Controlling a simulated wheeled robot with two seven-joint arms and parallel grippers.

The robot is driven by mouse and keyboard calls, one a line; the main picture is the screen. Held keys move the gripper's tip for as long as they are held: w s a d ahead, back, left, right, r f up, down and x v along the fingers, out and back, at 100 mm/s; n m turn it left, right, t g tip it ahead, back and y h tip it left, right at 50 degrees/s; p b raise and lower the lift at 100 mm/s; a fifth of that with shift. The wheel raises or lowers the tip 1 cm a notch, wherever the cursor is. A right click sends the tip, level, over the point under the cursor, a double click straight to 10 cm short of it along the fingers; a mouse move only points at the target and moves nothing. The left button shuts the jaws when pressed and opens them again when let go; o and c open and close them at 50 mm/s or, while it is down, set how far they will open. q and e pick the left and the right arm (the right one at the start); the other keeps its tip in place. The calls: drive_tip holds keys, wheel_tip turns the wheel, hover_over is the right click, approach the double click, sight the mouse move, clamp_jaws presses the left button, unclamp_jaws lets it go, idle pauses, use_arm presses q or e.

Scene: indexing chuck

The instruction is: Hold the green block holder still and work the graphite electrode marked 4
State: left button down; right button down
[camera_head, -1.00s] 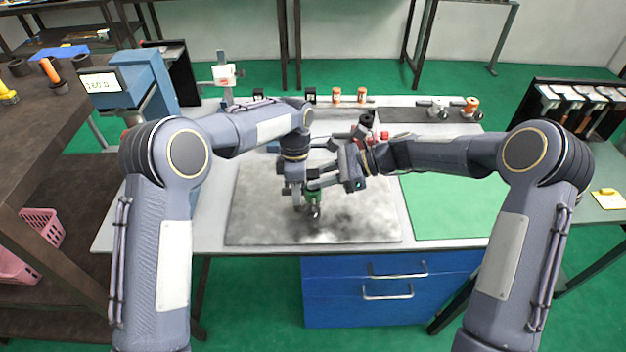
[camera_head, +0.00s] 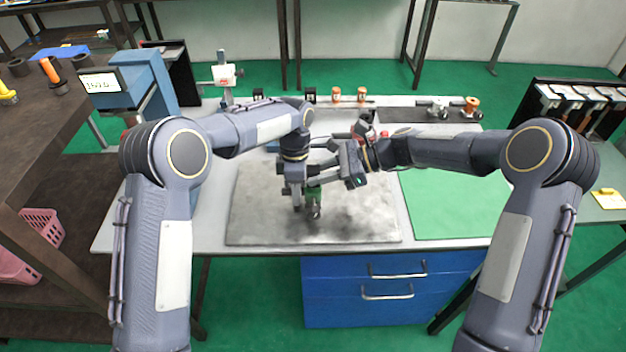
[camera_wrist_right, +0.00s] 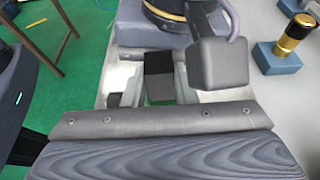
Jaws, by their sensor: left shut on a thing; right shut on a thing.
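The green block holder (camera_head: 314,194) stands upright on the grey mat in the head view, partly covered by my arms. My left gripper (camera_head: 304,204) is lower, shut on the holder from the left. My right gripper (camera_head: 322,169) is above the holder, shut. The right wrist view shows a dark block, the graphite electrode (camera_wrist_right: 160,72), between its fingers (camera_wrist_right: 161,84). A thin green strip shows below the dark block; I cannot tell whether it is the holder. The mark on the electrode cannot be read, and the electrode's lower end is hidden.
The grey mat (camera_head: 260,225) is bare around the holder. A green mat (camera_head: 450,210) lies clear to the right. A blue machine with a display (camera_head: 101,83) stands at the left. A blue stand with a gold and black cylinder (camera_wrist_right: 298,36) shows in the wrist view.

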use_arm(q)
drive_tip(key=shift+f, duration=0.15)
use_arm(e)
drive_tip(key=shift+a+r, duration=0.1)
drive_tip(key=shift+r, duration=0.85)
